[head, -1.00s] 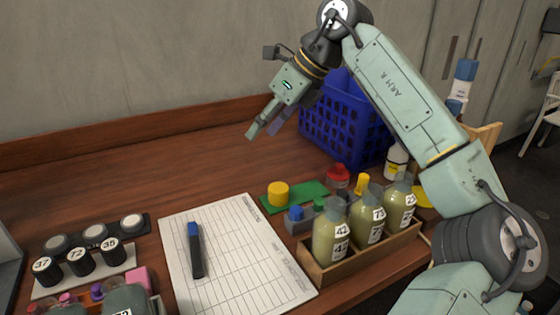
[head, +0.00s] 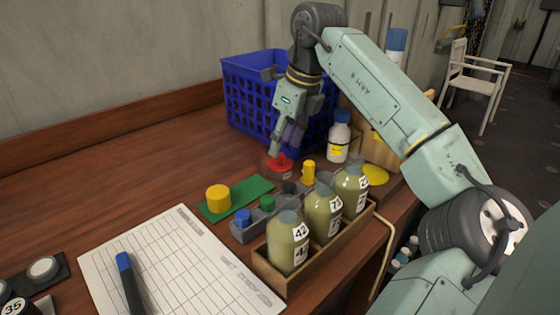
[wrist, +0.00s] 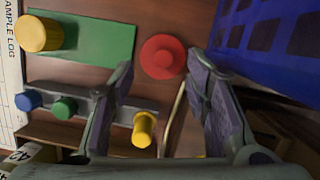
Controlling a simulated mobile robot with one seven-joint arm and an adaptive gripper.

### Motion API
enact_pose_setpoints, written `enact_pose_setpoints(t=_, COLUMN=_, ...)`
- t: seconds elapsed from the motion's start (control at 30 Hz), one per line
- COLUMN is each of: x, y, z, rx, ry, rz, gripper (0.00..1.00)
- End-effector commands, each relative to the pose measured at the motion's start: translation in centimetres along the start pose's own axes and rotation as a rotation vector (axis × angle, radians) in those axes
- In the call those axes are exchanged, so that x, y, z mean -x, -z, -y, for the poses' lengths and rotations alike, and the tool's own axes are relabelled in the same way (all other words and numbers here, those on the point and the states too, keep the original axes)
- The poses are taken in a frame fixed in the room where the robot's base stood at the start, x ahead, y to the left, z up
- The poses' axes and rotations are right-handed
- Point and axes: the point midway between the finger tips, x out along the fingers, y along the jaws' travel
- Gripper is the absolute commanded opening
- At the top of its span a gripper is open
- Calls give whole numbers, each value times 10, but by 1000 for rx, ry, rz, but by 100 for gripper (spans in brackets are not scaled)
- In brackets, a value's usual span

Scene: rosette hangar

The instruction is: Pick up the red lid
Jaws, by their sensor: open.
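In the wrist view the red lid (wrist: 163,56) appears from above, beyond and between my open fingers. My gripper (head: 283,150) points down over the lid, very close to it; the fingers partly cover it in the head view. My gripper in the wrist view (wrist: 160,85) has its two fingers spread apart with nothing between the pads. I cannot tell whether a fingertip touches the lid.
A blue basket (head: 245,90) stands right behind my gripper. A green mat with a yellow cylinder (head: 218,198) is to the left. A grey rack with coloured caps (head: 243,217), several bottles in a wooden tray (head: 270,265) and a white bottle (head: 339,138) are close by.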

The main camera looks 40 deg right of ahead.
Motion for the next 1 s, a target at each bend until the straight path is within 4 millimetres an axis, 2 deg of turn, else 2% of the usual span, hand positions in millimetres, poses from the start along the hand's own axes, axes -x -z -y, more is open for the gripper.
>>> enact_pose_setpoints(t=0.2, x=-32, y=1, z=3, rx=1, ry=-2, rz=1, gripper=43)
enact_pose_setpoints(t=0.47, x=-37, y=1, z=3, rx=0, ry=0, rz=1, gripper=43)
enact_pose_setpoints(t=1.0, x=-37, y=1, z=3, rx=0, ry=-1, rz=1, gripper=7)
